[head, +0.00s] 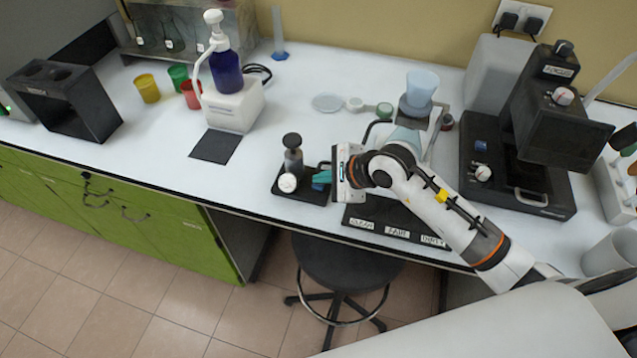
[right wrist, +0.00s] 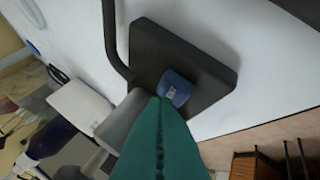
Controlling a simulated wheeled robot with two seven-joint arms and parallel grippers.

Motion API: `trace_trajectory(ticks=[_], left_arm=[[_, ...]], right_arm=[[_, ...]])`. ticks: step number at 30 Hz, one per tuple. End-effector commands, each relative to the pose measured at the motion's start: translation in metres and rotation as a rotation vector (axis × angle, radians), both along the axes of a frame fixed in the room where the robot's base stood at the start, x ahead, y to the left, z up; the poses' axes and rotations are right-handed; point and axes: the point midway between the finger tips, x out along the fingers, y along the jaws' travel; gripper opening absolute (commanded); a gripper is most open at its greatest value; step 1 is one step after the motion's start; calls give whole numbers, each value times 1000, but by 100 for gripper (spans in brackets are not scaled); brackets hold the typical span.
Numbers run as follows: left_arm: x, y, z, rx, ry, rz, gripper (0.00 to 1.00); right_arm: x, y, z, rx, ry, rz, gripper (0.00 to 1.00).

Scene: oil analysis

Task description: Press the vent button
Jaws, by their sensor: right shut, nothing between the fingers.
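The blue button (right wrist: 175,88), which fits the vent button, sits on a small black base (right wrist: 205,62) in the right wrist view. It bears a small pale label too small to read. In the head view the button (head: 318,185) is partly hidden beside my right gripper (head: 322,176). My right gripper's teal fingers (right wrist: 160,100) are shut and empty. Their tips are right beside the button in the wrist view; I cannot tell whether they touch it. A dark-topped grey cylinder (head: 293,160) and a white knob (head: 287,183) are on the same base (head: 309,195). My left gripper is not in view.
A labelled black tray (head: 385,212) lies under my right forearm. A stand with a pale blue beaker (head: 421,88) is behind it. A black instrument (head: 520,190) stands right. A white dispenser (head: 233,105) and coloured cups are left. The counter's front edge is close.

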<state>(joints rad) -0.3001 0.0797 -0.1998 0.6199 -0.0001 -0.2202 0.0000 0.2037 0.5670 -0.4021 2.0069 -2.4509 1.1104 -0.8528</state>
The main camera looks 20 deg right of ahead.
Motion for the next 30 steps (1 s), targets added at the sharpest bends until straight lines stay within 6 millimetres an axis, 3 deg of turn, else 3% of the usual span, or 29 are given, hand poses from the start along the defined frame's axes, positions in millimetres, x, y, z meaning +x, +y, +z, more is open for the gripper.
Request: trace_trajectory(ticks=[30], left_arm=[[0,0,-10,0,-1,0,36]], right_arm=[[0,0,-9,0,0,0,0]])
